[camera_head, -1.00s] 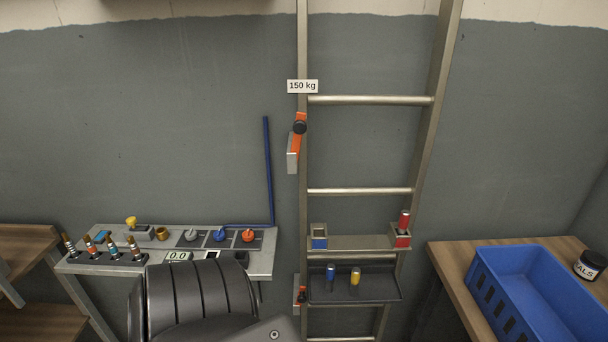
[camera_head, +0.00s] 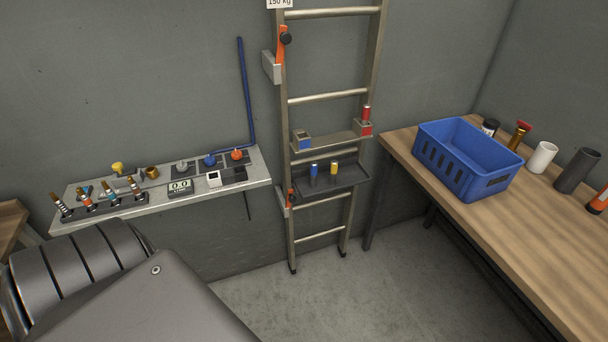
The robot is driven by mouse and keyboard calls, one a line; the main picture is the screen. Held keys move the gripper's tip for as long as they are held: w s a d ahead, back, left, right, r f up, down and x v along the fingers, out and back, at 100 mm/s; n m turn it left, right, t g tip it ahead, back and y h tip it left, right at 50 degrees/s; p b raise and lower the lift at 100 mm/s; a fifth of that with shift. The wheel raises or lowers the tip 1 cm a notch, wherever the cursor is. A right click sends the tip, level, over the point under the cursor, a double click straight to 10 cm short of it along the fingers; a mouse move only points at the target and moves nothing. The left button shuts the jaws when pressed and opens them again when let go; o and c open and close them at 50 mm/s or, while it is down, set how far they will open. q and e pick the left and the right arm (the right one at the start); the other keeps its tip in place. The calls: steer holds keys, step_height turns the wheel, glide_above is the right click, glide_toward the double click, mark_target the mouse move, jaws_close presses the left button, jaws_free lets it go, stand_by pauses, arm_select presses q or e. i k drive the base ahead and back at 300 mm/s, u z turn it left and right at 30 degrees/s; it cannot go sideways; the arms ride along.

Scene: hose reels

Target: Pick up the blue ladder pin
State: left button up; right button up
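The blue ladder pin (camera_head: 314,174) stands upright in the dark tray (camera_head: 345,180) fixed low on the ladder. A yellow pin (camera_head: 334,169) stands just right of it. Above the tray, a ladder shelf carries a blue-marked holder (camera_head: 302,141) at its left end, with no pin visible in it. A red-marked holder (camera_head: 363,128) at its right end has a red pin (camera_head: 366,113) in it. Neither gripper is in view. One dark grey arm of mine fills the lower left, well short of the ladder.
A grey bench (camera_head: 225,174) with valves, a display and several brushes-like tools stands left of the ladder. A wooden table (camera_head: 505,240) on the right bears a blue crate (camera_head: 437,151), a white cup (camera_head: 542,157) and a dark cylinder (camera_head: 577,170). The floor (camera_head: 310,290) before the ladder is clear.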

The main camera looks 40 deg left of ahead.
mark_target(314, 165)
steer(key=u, duration=2.05)
steer(key=i, duration=0.45)
